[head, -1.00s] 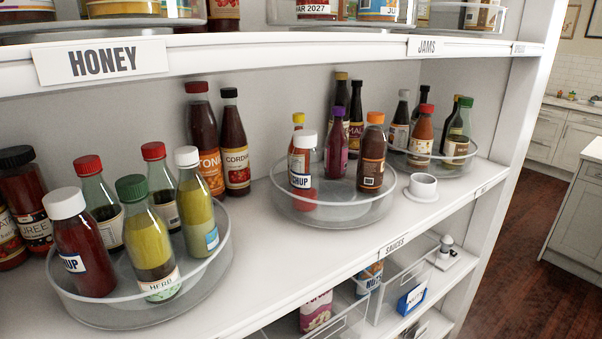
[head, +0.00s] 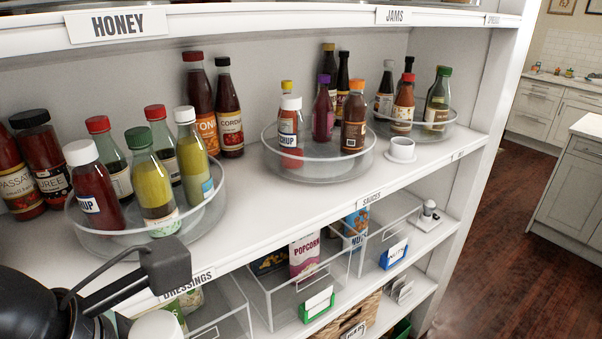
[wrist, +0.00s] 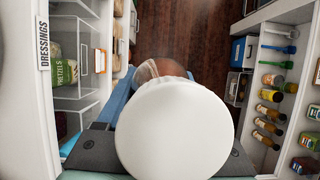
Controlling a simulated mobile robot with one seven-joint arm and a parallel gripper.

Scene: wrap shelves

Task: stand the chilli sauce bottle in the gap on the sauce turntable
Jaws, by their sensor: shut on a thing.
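My gripper (wrist: 170,150) is shut on a bottle with a large white cap (wrist: 180,128). In the wrist view the cap hides most of the reddish-brown body; its label cannot be read. In the head view the white cap (head: 157,326) shows at the bottom left, below a dark finger, in front of the shelf edge. The sauce turntable (head: 310,178) is the clear round tray above the SAUCES label. It holds a white-capped ketchup bottle, a yellow-capped bottle, a purple bottle and an orange-capped brown bottle. A gap shows at its front, between ketchup and brown bottle.
A left turntable (head: 218,205) holds several bottles above the DRESSINGS label. Tall red bottles (head: 202,100) stand behind. A white cup (head: 402,149) sits right of the sauce turntable, near a third turntable (head: 440,135). The shelf above limits height. Clear bins (head: 285,290) are below.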

